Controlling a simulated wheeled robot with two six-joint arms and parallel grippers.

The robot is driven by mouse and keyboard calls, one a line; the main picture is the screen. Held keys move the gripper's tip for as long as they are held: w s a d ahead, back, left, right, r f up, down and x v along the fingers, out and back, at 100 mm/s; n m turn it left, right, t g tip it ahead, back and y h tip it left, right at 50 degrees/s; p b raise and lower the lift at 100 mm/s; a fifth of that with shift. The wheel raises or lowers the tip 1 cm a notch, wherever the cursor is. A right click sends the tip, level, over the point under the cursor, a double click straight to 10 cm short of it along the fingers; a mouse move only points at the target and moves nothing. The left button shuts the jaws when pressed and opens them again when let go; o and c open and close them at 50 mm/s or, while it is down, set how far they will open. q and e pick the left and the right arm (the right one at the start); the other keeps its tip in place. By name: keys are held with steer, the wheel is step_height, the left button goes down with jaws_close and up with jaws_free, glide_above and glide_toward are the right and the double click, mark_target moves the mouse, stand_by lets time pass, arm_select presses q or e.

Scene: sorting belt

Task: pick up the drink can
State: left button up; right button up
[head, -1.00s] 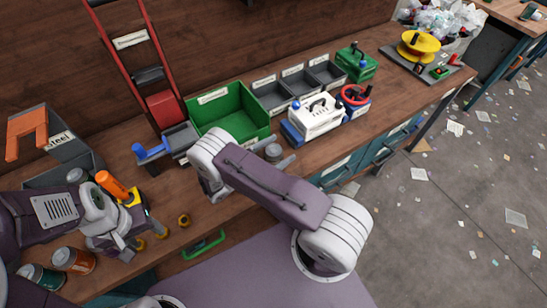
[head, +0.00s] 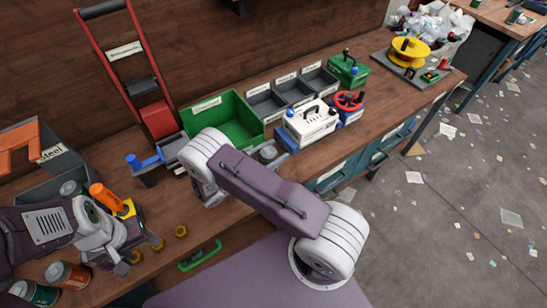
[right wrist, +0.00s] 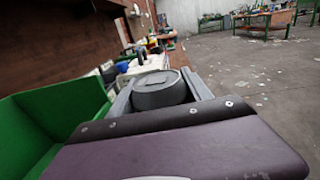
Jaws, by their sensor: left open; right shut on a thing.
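A grey round-topped can (right wrist: 160,90) sits between the two grey fingers of my right gripper (right wrist: 165,96) in the right wrist view. The gripper is shut on it; the can's sides are mostly hidden. In the head view the can's top (head: 268,153) shows just beyond my right arm, in front of the green bin, with the gripper largely hidden by the arm. My left gripper (head: 134,250) is open at the left of the bench, beside several small brass-coloured rings. An orange can (head: 66,275) and a green can (head: 34,293) stand at the lower left.
A green bin (head: 205,107) and small grey bins (head: 266,105) line the back. A white box with a handle (head: 311,123) stands to the right. A red hand truck (head: 124,50) leans at the wall. An orange handle (head: 108,197) stands beside my left gripper.

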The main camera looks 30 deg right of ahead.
steer(key=s+d+r, duration=0.2)
steer(key=s+r, duration=0.5)
steer(key=s, duration=0.4)
steer(key=shift+s+r, duration=0.25)
steer(key=shift+r, duration=0.15)
